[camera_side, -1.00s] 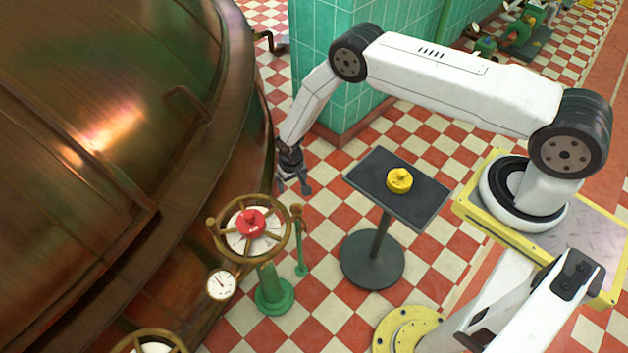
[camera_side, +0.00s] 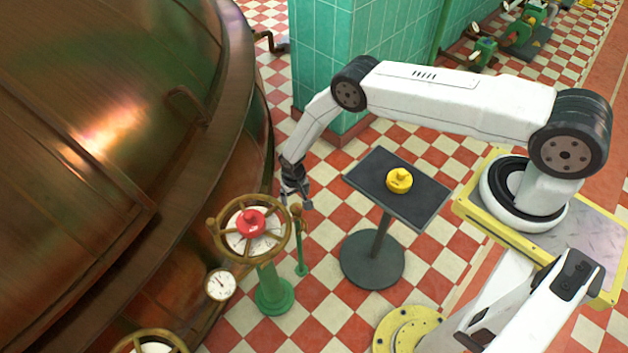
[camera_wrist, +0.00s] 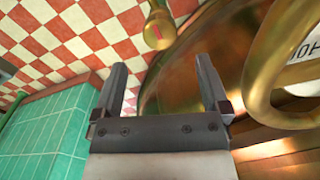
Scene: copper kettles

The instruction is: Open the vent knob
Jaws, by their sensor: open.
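A red knob (camera_side: 250,222) sits on a white dial inside a brass handwheel (camera_side: 286,245) on a green pedestal. Just right of it, a thin green post (camera_side: 301,250) carries a small brass knob (camera_side: 297,211). The frames do not label which is the vent knob. My gripper (camera_side: 296,200) is open and empty, pointing down just above the brass knob in the side view. In the wrist view the brass knob (camera_wrist: 158,30), with a red mark, lies beyond and between the fingertips of my gripper (camera_wrist: 161,66), apart from them.
The large copper kettle (camera_side: 100,130) stands close on the left. Part of the brass wheel (camera_wrist: 262,70) is close to the right finger in the wrist view. A green tiled pillar (camera_side: 320,60) is behind. A black stand (camera_side: 425,205) bears a yellow knob-shaped piece (camera_side: 399,180).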

